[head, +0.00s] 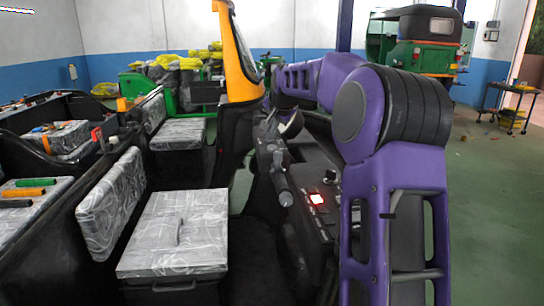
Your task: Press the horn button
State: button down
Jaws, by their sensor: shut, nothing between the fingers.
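The rickshaw's dark dashboard panel (325,215) stands right of the handlebar (277,165). It carries a lit red button (317,199) and several small dark switches. No label is readable, so I cannot tell which one is the horn button. My purple arm rises at the right and bends over toward the handlebar. My gripper (287,126) is at the far end of the arm, near the top of the handlebar, beyond and above the panel. It is shut and empty. Its fingertips are small and dark against the handlebar, and I cannot tell whether they touch anything.
Plastic-wrapped seats (175,230) fill the rickshaw at the left. A yellow windshield pillar (236,50) rises ahead. My arm covers the panel's right side. Another green rickshaw (425,45) and a small cart (505,105) stand at the back right. Green floor (480,190) is clear at the right.

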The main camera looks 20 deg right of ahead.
aim_at(272, 148)
jog(key=shift+f+b, duration=0.45)
jog(key=shift+f, duration=0.7)
dwell(1.1)
jog(key=shift+f, duration=0.4)
jog(key=shift+f+b, duration=0.5)
jog(key=shift+b, duration=0.1)
dwell(0.7)
jog(key=shift+r+p, duration=0.8)
jog(key=shift+r, duration=0.1)
jog(key=shift+r, duration=0.1)
jog(key=shift+r+p, duration=2.05)
jog(key=shift+r, duration=0.35)
jog(key=shift+w, duration=0.1)
